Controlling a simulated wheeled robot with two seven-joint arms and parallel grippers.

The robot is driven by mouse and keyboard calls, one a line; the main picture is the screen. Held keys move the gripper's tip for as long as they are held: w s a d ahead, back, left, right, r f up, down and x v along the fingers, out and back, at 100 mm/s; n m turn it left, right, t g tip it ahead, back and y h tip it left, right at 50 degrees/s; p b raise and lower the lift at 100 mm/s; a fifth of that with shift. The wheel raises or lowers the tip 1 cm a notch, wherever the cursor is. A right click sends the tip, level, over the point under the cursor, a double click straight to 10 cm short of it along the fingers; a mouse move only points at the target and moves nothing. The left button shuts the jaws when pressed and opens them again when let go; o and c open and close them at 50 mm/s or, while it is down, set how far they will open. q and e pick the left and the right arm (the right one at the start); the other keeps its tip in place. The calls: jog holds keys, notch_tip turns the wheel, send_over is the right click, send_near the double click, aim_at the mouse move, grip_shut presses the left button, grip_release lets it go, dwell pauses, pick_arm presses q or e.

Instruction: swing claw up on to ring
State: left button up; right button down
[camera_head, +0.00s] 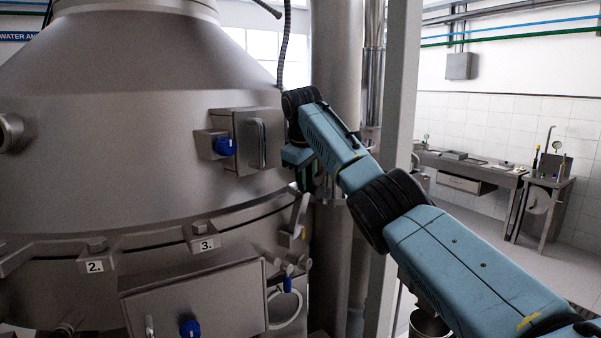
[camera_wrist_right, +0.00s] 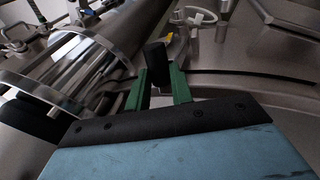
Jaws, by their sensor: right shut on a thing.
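The large steel separator has a ring (camera_head: 150,238) around the foot of its cone-shaped hood. Claws sit along this ring by labels 2 and 3. A further claw (camera_head: 299,214) with a yellow mark stands tilted at the ring's right side, just below my right gripper (camera_head: 306,180). In the right wrist view, my right gripper (camera_wrist_right: 160,88) has its green fingers shut on a dark upright piece, which looks like the claw's handle (camera_wrist_right: 156,56). The head view hides the grip behind the wrist. I cannot tell whether the claw touches the ring. My left gripper is out of view.
A steel box with a handle (camera_head: 258,140) and blue knob juts from the hood left of my right wrist. A lower box (camera_head: 195,300) juts out below the ring. Vertical pipes (camera_head: 337,60) stand close behind the arm. A workbench (camera_head: 470,168) is far right.

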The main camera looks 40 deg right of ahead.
jog(key=shift+w+a, duration=0.1)
jog(key=shift+w, duration=0.1)
dwell(0.3)
jog(key=c, duration=1.2)
grip_release()
jog(key=shift+f, duration=0.1)
jog(key=shift+c, duration=0.2)
jog(key=v, duration=1.3)
jog(key=shift+r, duration=0.25)
jog(key=shift+w+a, duration=0.1)
jog(key=shift+c, duration=0.4)
